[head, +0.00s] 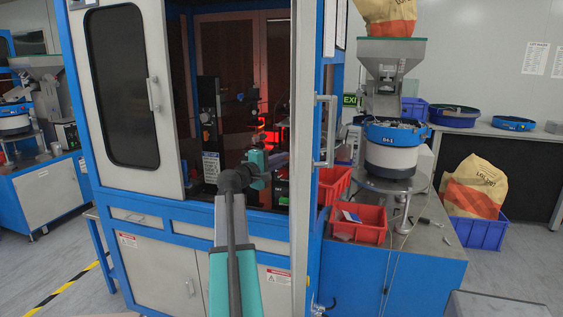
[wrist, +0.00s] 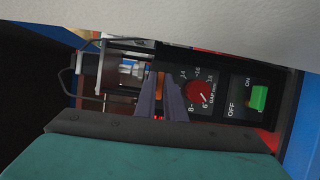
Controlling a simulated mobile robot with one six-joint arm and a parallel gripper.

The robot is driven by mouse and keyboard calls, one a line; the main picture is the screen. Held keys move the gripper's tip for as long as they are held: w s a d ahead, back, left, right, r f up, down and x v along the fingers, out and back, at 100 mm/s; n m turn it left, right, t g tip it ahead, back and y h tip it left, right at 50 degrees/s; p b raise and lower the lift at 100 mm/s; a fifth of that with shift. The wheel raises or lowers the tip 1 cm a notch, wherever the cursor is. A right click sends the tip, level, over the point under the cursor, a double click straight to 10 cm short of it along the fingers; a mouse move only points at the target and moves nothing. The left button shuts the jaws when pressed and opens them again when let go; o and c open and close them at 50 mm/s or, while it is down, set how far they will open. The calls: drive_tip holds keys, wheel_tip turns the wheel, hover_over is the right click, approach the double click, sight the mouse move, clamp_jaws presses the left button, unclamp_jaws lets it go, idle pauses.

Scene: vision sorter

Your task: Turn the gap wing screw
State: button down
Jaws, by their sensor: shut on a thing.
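In the wrist view my gripper (wrist: 160,82) reaches into the machine with its two dark fingers close together. It is shut on a small orange piece, which appears to be the gap wing screw (wrist: 157,80); the fingers hide most of it. Just to the right is a black gap dial (wrist: 205,92) with white numbers and a red centre with a pointer. In the head view my arm reaches through the open front of the cabinet (head: 180,211); the fingers and the screw are too small to make out there.
A green ON/OFF switch (wrist: 258,97) is right of the dial. A bent wire guard and metal parts lie left of the fingers. In the head view, the open door edge (head: 303,140) stands close right of my arm. Red bins (head: 358,233) and a bowl feeder (head: 391,155) are further right.

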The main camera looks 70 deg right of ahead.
drive_tip(key=c, duration=1.9)
unclamp_jaws()
drive_tip(key=shift+o, duration=0.2)
drive_tip(key=shift+a, duration=0.1)
drive_tip(key=b+v, duration=0.2)
drive_tip(key=v, duration=1.1)
drive_tip(key=shift+w+a, duration=0.15)
drive_tip(key=shift+a, duration=0.1)
drive_tip(key=shift+w, duration=0.1)
